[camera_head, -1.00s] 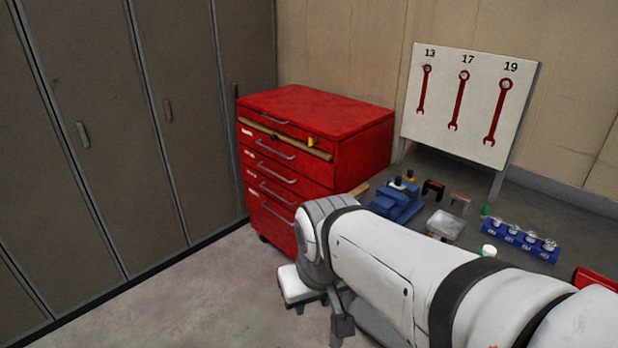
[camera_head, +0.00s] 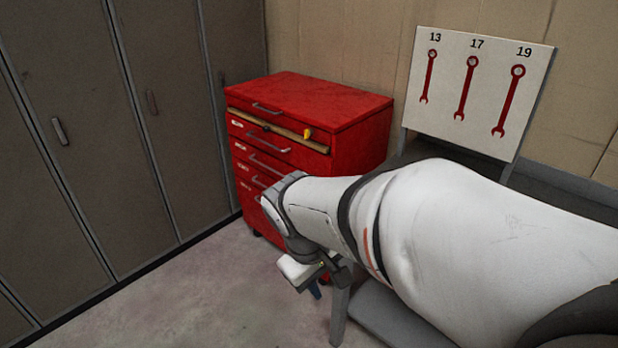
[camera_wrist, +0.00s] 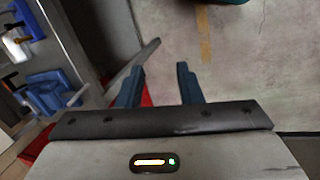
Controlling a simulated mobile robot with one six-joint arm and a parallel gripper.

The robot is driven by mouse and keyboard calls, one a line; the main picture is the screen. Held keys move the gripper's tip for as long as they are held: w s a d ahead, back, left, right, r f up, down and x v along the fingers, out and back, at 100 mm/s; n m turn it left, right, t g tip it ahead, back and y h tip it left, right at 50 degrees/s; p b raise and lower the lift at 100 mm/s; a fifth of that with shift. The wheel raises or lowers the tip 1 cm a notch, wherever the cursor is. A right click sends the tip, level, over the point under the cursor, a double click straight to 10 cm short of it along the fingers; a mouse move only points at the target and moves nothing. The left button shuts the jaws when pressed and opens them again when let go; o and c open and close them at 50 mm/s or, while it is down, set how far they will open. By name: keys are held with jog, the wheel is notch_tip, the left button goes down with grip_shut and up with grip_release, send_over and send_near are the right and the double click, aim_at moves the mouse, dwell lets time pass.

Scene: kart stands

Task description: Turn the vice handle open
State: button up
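The vice is hidden behind my arm in the head view. In the wrist view a blue body that looks like the vice (camera_wrist: 48,92) shows at the left, on the grey bench top. A thin grey piece at its right side may be its handle; it is too small to be sure. My gripper (camera_wrist: 160,80) is open, with nothing between its two dark blue fingers. It is apart from the vice, to its right in the wrist view, over the floor. In the head view my gripper (camera_head: 314,289) hangs in front of the red cabinet, mostly hidden by the wrist.
A red drawer cabinet (camera_head: 340,112) stands behind my wrist. A white board (camera_head: 475,90) with wrench outlines stands at the back right. Grey lockers (camera_head: 60,180) line the left. The bench is mostly covered by my arm. Bare floor (camera_head: 190,310) lies at the lower left.

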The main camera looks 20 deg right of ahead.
jog(key=w+d+f+n+g+h+b, duration=0.1)
jog(key=w+d+f+n+g+h, duration=0.2)
jog(key=d, duration=0.4)
jog(key=w+d+f+n+h+b, duration=0.1)
jog(key=w+d+f+n+h, duration=0.1)
jog(key=d+n+h, duration=0.3)
jog(key=w+d+f+n+t+h+b, duration=0.1)
jog(key=w+d+f+n+t+h, duration=0.2)
jog(key=w+n, duration=0.3)
jog(key=w+d+f+n+t+h+b, duration=0.1)
jog(key=w+d+f+n+t+h, duration=0.15)
jog(key=w+d+n+h, duration=0.35)
jog(key=w+d, duration=0.1)
jog(key=w+d+m+y, duration=0.1)
jog(key=d, duration=0.1)
jog(key=w+d+t+y+p, duration=0.1)
jog(key=d, duration=0.1)
jog(key=shift+c, duration=0.4)
grip_shut()
